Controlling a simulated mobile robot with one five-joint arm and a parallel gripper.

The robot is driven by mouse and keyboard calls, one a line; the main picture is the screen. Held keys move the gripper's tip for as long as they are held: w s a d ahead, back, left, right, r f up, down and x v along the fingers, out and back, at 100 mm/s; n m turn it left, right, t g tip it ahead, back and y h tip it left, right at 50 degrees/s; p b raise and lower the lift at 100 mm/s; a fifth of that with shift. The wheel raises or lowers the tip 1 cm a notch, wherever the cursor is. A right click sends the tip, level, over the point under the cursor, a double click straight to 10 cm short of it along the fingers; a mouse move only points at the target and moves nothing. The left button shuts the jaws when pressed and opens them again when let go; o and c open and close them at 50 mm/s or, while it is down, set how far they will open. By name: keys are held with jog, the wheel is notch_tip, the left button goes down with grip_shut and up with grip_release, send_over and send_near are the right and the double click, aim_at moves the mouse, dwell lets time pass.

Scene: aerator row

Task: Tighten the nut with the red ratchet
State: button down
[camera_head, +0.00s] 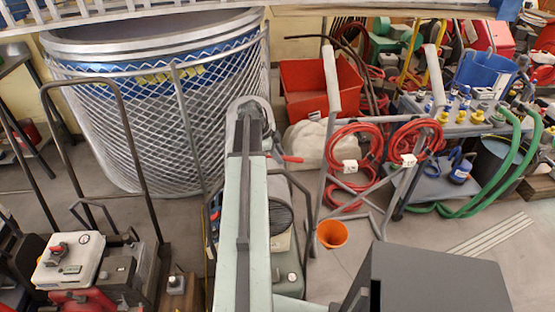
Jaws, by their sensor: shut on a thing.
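The red ratchet (292,159) shows only as a short red handle sticking out to the right from behind my arm, near the arm's far end. My gripper (272,147) is mostly hidden behind the arm; a small dark part of it shows at the inner end of the red handle. It is shut on the ratchet, which lies roughly level across the picture. The ratchet's head is hidden by the arm. I cannot make out the nut in this view.
A large mesh-sided round tank (150,110) stands at the left. A red bin (310,85) and a frame with coiled red hoses (345,150) stand at the right. An orange cone (332,234) sits low near the frame. A machine (286,262) stands close beside my arm.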

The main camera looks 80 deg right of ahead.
jog(key=shift+d+n+h, duration=0.3)
jog(key=shift+d+n, duration=0.25)
jog(key=shift+n, duration=0.05)
jog(key=d+n, duration=0.1)
jog(key=n, duration=0.1)
jog(key=w+d+n+t+h, duration=0.1)
jog(key=d+n, duration=0.1)
jog(key=shift+w+d+t, duration=0.1)
jog(key=shift+d+t, duration=0.15)
jog(key=shift+t, duration=0.05)
jog(key=c, duration=1.8)
grip_release()
grip_shut()
jog(key=a+m, duration=0.1)
jog(key=m, duration=0.1)
jog(key=s+a+m+g+y, duration=0.1)
jog(key=a+m, duration=0.1)
jog(key=shift+s+a, duration=0.1)
jog(key=shift+a, duration=0.15)
